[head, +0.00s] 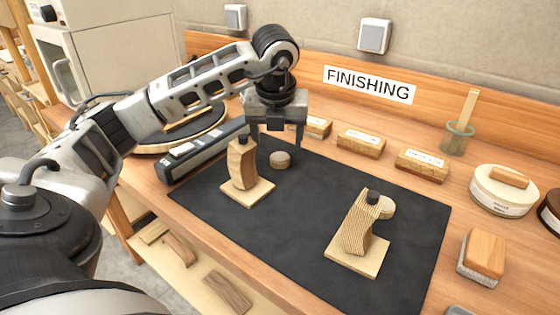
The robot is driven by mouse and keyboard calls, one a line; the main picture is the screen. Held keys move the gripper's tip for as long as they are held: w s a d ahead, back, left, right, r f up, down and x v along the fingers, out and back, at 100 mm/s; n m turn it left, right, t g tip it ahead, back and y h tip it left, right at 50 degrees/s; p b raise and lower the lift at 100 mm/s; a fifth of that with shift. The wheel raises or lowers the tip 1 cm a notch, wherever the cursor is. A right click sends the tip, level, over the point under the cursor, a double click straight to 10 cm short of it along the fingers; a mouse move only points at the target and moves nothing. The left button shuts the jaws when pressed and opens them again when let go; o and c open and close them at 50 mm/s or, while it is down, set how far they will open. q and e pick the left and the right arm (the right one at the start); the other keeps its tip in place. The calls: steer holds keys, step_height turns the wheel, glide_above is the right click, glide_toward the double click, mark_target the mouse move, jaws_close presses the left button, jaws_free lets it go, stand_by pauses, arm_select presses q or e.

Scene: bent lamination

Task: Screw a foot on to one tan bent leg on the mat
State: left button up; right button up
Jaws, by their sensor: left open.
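Two bent wooden legs stand upright on square wooden bases on the dark mat (310,215). The left leg (240,165) is tan and smooth, with a dark piece at its top. The right leg (358,222) is tan with strong stripes and a dark stub on top. A small round wooden foot (280,159) lies on the mat right of the left leg. Another round foot (385,207) shows behind the right leg, partly hidden by it. My left gripper (276,138) is open, pointing down above the first foot, fingers apart and empty. My right gripper is not in view.
Labelled wooden blocks (361,142) line the mat's back edge. A glass jar with a stick (458,137), a round tin (503,190) and a brush (482,254) stand at the right. A long grey tool (203,152) lies along the mat's left. The mat's front middle is clear.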

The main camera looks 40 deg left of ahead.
mark_target(280, 158)
arm_select(q)
steer(key=shift+w+f, duration=0.1)
steer(key=shift+f, duration=0.15)
steer(key=shift+f, duration=0.1)
steer(key=x, duration=0.5)
steer(key=shift+w+p, duration=0.35)
steer(key=c, duration=1.1)
